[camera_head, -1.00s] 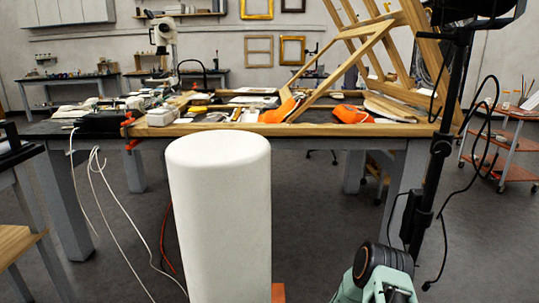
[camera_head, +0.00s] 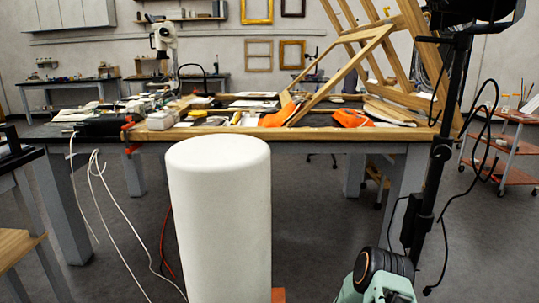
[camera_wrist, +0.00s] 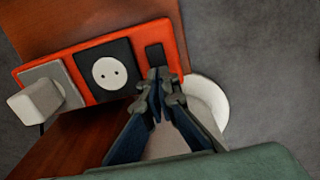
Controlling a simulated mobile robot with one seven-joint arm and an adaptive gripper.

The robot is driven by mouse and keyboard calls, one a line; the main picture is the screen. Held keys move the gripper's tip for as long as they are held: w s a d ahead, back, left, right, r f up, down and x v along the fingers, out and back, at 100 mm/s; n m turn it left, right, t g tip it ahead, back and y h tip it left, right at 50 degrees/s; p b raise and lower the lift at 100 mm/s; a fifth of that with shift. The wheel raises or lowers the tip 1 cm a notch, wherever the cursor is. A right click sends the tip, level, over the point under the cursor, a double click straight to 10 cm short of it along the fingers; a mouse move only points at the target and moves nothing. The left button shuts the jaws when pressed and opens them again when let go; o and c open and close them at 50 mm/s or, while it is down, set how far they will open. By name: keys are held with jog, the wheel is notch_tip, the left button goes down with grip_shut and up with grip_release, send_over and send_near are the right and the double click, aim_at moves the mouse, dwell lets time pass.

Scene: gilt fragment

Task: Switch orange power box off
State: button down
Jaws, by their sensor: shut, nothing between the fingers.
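The orange power box (camera_wrist: 172,50) lies across the upper left of the wrist view, against a brown wooden surface. It carries a dark switch (camera_wrist: 155,56) at its right end, a white round socket on a black plate (camera_wrist: 108,72) in the middle, and a pale plug (camera_wrist: 38,101) on a grey plate at the left. My gripper (camera_wrist: 160,80) is shut and empty. Its fingertips appear right below the switch and overlap the box's lower edge; I cannot tell whether they touch it. The switch's position is unclear. The head view does not clearly show the box or my fingers.
In the head view, a long workbench (camera_head: 300,131) crosses the middle, with tools, orange items and a wooden frame (camera_head: 350,65). A black stand (camera_head: 428,180) with looping cables is at right. White cables (camera_head: 110,200) hang at left. Grey floor lies between.

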jog(key=shift+f+b, duration=0.9)
jog(key=shift+f, duration=0.15)
jog(key=shift+r, duration=0.15)
dwell(0.3)
jog(key=shift+r+p, duration=2.3)
jog(key=shift+r, duration=1.1)
